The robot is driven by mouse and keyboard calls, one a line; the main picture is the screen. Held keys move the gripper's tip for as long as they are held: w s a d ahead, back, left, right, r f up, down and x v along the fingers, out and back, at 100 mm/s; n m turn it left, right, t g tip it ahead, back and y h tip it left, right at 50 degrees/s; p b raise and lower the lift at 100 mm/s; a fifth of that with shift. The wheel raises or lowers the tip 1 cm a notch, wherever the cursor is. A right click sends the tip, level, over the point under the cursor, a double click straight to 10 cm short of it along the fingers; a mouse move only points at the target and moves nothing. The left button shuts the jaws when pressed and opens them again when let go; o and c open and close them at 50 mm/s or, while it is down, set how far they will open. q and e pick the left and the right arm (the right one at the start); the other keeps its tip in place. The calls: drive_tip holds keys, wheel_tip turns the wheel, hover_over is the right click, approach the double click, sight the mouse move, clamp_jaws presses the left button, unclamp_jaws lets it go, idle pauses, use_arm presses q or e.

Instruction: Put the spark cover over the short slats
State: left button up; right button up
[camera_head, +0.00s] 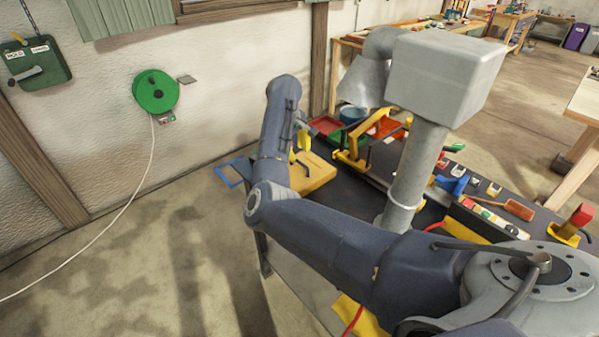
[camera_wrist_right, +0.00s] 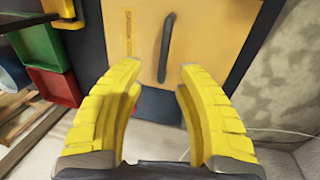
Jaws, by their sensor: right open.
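My right gripper (camera_head: 301,152) is at the left end of the dark bench, partly hidden by my own wrist. In the right wrist view the right gripper (camera_wrist_right: 158,72) has its two yellow fingers spread wide with nothing between them. Beyond the fingertips lies a flat yellow-orange panel (camera_wrist_right: 200,30) with a dark bar-shaped handle (camera_wrist_right: 166,48) and a small vertical label. This panel, possibly the spark cover, shows in the head view as a yellow board (camera_head: 318,176). The fingers appear apart from the handle. I cannot make out the short slats. My left gripper is out of view.
A yellow clamp-like frame (camera_head: 349,150) stands on the bench right of the panel. Red (camera_head: 325,125) and green (camera_head: 330,140) trays lie behind. A blue frame (camera_head: 229,172) sticks out at the bench's left end. Tools and blocks crowd the right. Open floor lies left.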

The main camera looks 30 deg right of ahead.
sight(297, 160)
drive_tip(key=shift+d+f, duration=0.15)
drive_tip(key=shift+f, duration=1.15)
drive_tip(key=shift+d+f, duration=0.1)
drive_tip(key=shift+f, duration=1.15)
drive_tip(key=shift+c, duration=0.5)
clamp_jaws()
